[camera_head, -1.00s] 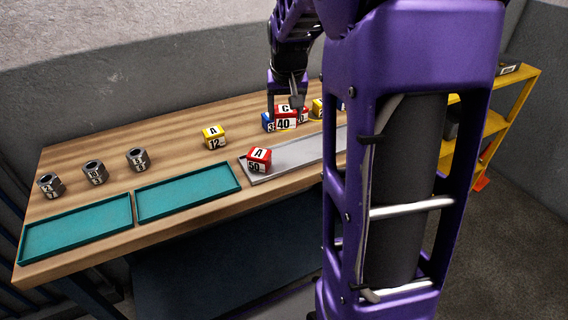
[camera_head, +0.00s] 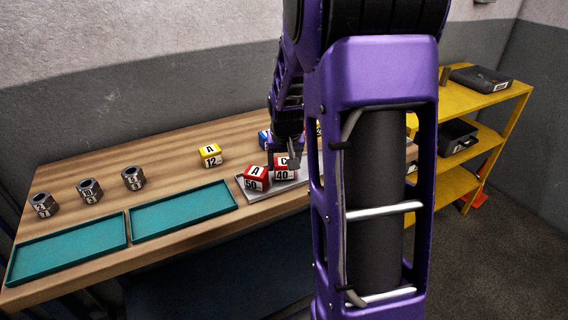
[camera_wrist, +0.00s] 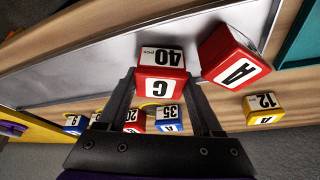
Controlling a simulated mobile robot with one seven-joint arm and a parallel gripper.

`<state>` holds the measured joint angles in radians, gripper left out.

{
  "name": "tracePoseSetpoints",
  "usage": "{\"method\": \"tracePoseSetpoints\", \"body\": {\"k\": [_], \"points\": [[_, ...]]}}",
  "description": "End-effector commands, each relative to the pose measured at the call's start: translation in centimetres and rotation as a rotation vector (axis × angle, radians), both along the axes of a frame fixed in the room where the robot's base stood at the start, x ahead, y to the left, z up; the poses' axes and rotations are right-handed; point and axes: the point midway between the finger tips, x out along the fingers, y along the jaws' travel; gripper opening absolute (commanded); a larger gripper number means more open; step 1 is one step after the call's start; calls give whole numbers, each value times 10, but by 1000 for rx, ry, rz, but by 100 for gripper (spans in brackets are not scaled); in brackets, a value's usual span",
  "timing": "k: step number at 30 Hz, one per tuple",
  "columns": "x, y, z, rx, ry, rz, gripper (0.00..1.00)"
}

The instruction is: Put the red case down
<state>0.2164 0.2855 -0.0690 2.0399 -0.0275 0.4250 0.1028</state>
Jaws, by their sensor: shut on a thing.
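The red case marked C 40 (camera_head: 283,174) is between the fingers of my gripper (camera_head: 293,158), beside the red case marked A 50 (camera_head: 256,178). In the wrist view my gripper (camera_wrist: 163,100) is shut on the C 40 case (camera_wrist: 161,72). The A 50 case (camera_wrist: 233,58) sits close by with a small gap between them. Both are over the grey metal tray (camera_wrist: 80,62); I cannot tell whether the C 40 case touches it. The tray's near corner (camera_head: 262,196) shows in the head view.
A yellow case marked A 12 (camera_head: 210,154) stands behind the tray. Blue (camera_wrist: 167,118), red and yellow cases stand close behind my gripper. Two teal trays (camera_head: 180,209) lie empty at the left front, with several hex nuts (camera_head: 133,178) behind them. A yellow shelf (camera_head: 485,95) stands at right.

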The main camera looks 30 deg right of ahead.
Motion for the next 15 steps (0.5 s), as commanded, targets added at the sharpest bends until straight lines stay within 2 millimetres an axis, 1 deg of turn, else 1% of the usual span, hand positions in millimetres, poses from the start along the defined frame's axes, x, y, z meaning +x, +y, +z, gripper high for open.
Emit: {"method": "tracePoseSetpoints", "body": {"k": [2,6,7,11,12,15], "points": [[0,0,1,0,-1,0,2],[0,0,-4,0,-1,0,2],[0,0,-3,0,0,0,71],[0,0,-3,0,0,0,94],[0,0,-2,0,0,0,97],[0,0,-2,0,0,0,97]]}}
